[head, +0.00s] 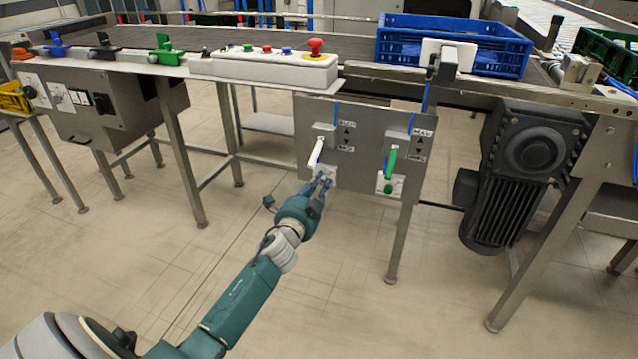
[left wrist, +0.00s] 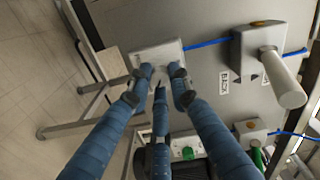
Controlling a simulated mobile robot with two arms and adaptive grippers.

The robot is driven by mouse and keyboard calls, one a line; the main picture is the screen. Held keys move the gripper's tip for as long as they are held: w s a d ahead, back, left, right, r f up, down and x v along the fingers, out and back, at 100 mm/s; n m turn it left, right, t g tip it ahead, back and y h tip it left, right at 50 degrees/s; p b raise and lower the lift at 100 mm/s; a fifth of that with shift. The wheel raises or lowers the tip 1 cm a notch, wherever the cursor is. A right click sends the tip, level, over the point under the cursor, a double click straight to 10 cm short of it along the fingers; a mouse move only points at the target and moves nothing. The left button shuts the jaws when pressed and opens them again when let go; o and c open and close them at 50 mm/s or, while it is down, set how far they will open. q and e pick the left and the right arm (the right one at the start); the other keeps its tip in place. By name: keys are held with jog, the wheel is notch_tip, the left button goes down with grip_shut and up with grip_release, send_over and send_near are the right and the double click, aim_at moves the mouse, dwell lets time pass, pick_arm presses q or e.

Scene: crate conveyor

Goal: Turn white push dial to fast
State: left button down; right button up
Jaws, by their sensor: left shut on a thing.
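The white push dial (left wrist: 158,74) sits on a pale square plate (left wrist: 155,52) on the grey metal panel. In the head view this plate (head: 329,172) is below the white lever (head: 316,153). My left gripper (head: 322,181) reaches up to the plate from below. In the left wrist view its fingers (left wrist: 161,78) are closed around the dial, one fingertip on each side. The fingers partly hide the dial, and its pointing direction cannot be read. My right gripper is not in view.
Right of the white dial on the same panel (head: 355,125) are a green lever (head: 391,160) and a green push dial (head: 387,188). A black motor (head: 497,190) hangs farther right. A blue crate (head: 400,48) stands on the conveyor above. The floor below is clear.

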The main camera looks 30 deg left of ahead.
pick_arm(q)
jog(key=shift+d+m, duration=0.2)
jog(key=shift+m, duration=0.1)
jog(key=c, duration=1.6)
grip_release()
jog(key=shift+w, duration=0.1)
jog(key=v, duration=1.2)
jog(key=shift+f, duration=0.1)
